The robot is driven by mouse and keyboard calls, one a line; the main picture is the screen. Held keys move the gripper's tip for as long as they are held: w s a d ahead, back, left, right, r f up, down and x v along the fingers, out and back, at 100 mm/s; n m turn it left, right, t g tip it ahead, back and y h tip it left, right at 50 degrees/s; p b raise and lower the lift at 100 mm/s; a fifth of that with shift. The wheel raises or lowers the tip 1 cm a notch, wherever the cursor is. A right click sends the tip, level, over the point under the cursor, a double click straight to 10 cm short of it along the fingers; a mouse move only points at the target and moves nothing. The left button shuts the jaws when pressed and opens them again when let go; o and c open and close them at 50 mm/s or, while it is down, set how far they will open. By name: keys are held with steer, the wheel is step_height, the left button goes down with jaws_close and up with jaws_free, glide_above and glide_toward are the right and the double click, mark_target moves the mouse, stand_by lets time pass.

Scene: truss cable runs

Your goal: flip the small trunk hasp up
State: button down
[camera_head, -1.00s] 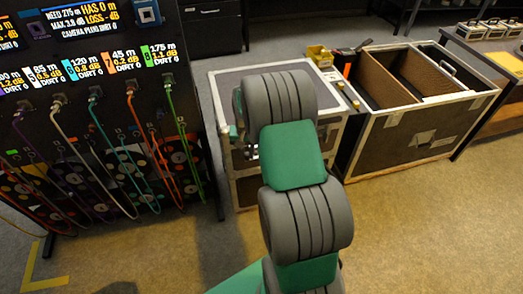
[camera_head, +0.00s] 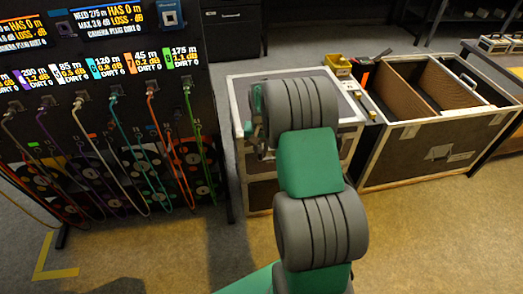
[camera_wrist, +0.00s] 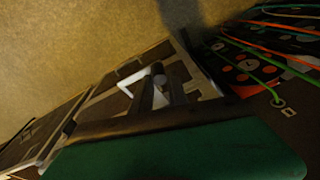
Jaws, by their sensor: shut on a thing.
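The closed small trunk (camera_head: 243,166), dark with pale metal edges, stands in the middle of the head view behind my arm. Its pale edging and side also show in the wrist view (camera_wrist: 95,108). My gripper (camera_wrist: 168,90) is at the trunk, its dark fingers shut on a pale bent piece, which looks like the hasp (camera_wrist: 132,82). The hasp's angle is hard to read, and the fingers cover part of it. In the head view my arm hides the hasp and the fingers.
A rack with screens and several coloured cables (camera_head: 110,120) stands left of the trunk. An open case with brown dividers (camera_head: 420,145) stands close on the right. A yellow bin (camera_head: 338,65) sits by the trunk's back edge. The floor (camera_head: 430,240) in front is clear.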

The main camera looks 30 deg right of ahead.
steer(key=shift+w+r, duration=0.3)
steer(key=shift+w, duration=0.15)
steer(key=c, duration=1.5)
jaws_free()
steer(key=shift+a+f, duration=0.1)
steer(key=shift+a, duration=0.05)
steer(key=shift+c, duration=0.2)
steer(key=shift+o, duration=1.1)
steer(key=shift+s+f, duration=0.1)
steer(key=shift+s, duration=0.05)
steer(key=r, duration=0.5)
steer(key=s+r, duration=0.1)
steer(key=r, duration=0.1)
steer(key=shift+r, duration=0.35)
